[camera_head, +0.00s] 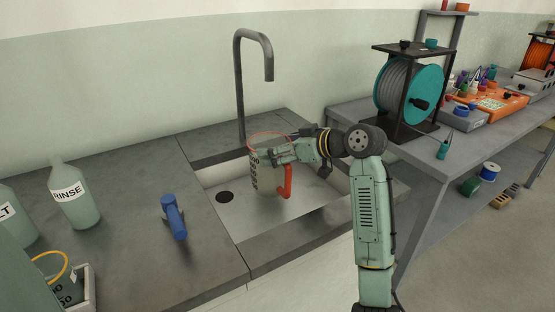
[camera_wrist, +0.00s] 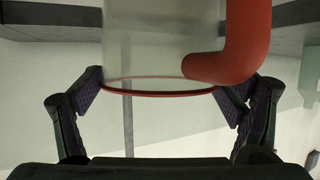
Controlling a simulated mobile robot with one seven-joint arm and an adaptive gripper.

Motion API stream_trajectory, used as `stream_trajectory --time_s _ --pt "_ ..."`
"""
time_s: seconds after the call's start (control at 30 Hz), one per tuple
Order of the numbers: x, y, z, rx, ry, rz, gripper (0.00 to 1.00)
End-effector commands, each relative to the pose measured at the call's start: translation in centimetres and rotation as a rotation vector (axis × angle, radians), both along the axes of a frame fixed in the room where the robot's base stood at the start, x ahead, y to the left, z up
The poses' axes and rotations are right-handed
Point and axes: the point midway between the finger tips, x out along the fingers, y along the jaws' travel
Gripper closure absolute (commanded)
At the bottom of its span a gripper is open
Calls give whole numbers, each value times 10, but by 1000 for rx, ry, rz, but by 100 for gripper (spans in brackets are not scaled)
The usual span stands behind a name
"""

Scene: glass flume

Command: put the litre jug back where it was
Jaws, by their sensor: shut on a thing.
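The litre jug (camera_head: 262,178) is clear, with dark markings, a red rim and a red handle. It is roughly upright over the sink basin (camera_head: 232,212); I cannot tell whether its base touches the basin floor. My gripper (camera_head: 270,155) is shut on the jug near its rim, from the right. In the wrist view the jug (camera_wrist: 145,45) lies between the two fingers of my gripper (camera_wrist: 163,92), with its red handle (camera_wrist: 248,40) at the right. The fingers hide part of the jug.
A tall tap (camera_head: 240,90) stands behind the sink. A cable reel (camera_head: 408,90) stands on the right bench. Counter around the blue tool is clear.

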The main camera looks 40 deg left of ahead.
Motion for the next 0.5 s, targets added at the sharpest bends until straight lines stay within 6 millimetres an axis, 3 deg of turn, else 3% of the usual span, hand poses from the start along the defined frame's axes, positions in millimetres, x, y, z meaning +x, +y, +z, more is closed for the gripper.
stream_trajectory --time_s 0.2,0.5 --pt "0 0 -31 -1 3 -1 62" --pt "0 0 -35 0 0 0 62"
